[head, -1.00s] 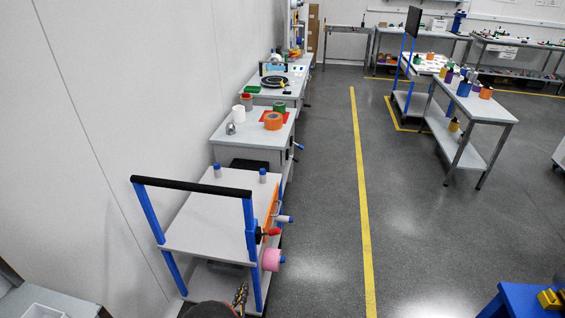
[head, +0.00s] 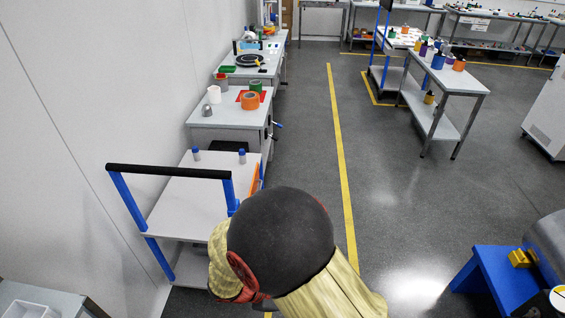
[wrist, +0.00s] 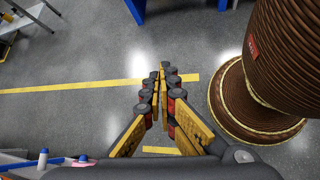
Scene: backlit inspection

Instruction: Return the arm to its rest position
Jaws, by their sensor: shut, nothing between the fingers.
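My gripper (wrist: 163,72) shows in the wrist view with its jointed black, yellow and red fingers brought together. It is shut with nothing between the fingertips, above bare grey floor. In the head view my arm, with a dark rounded joint and yellowish covers, fills the lower middle. The gripper itself cannot be made out in the head view. My arm hides part of the near cart (head: 185,212) and the floor beside it.
The near cart has a black handle (head: 170,171) and blue posts. Workbenches (head: 228,117) line the left wall. A blue stand (head: 497,280) is at lower right, a grey table (head: 447,78) farther back. Floor around the yellow line (head: 343,165) is clear.

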